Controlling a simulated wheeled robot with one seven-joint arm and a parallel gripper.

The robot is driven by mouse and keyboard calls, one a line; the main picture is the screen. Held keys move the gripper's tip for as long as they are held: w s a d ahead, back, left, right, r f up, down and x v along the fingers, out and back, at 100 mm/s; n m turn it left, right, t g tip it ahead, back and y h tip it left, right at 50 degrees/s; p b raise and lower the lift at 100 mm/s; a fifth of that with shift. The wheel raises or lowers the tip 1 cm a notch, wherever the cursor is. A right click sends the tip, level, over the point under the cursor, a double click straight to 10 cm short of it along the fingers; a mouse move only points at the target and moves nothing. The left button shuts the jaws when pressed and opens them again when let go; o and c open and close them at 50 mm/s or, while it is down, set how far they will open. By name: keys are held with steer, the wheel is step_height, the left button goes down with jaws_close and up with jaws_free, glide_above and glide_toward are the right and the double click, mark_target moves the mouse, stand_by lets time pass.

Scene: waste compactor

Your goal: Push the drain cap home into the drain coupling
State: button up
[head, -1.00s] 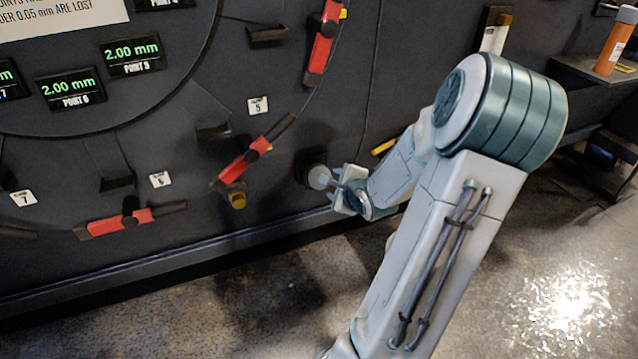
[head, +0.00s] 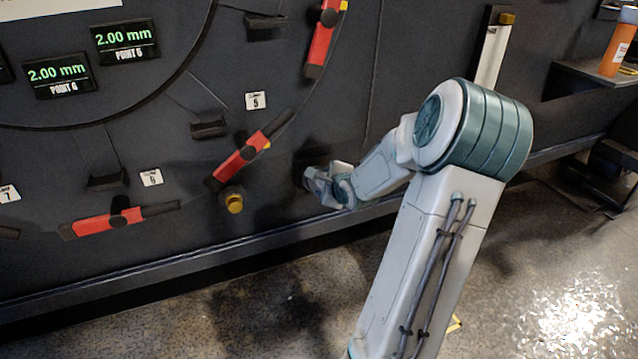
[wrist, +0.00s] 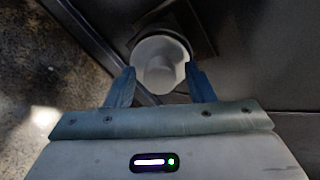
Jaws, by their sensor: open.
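The drain cap (wrist: 160,62) is a pale grey round piece with a raised middle, in the wrist view between and beyond my fingertips. It sits at the mouth of the dark drain coupling (wrist: 187,36); how deep it is in I cannot tell. My gripper (wrist: 159,78) is open, one finger on each side of the cap's lower part. Whether they touch it is unclear. In the head view my gripper (head: 312,181) is against the dark coupling block (head: 311,158) low on the wall, and hides the cap.
Red-handled clamps (head: 240,162) and a brass knob (head: 232,201) stand out from the wall left of my gripper. A ledge (head: 200,262) runs along the wall's foot. An orange bottle (head: 618,47) stands on a shelf at the right. The floor in front is clear.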

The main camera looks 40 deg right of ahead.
steer(key=c, duration=1)
steer(key=shift+o, duration=0.2)
steer(key=shift+s+a+r+p, duration=0.1)
steer(key=shift+s+r+p, duration=0.3)
steer(key=shift+p, duration=0.6)
steer(key=shift+p+v, duration=2.95)
steer(key=shift+p, duration=0.6)
steer(key=shift+f, duration=0.15)
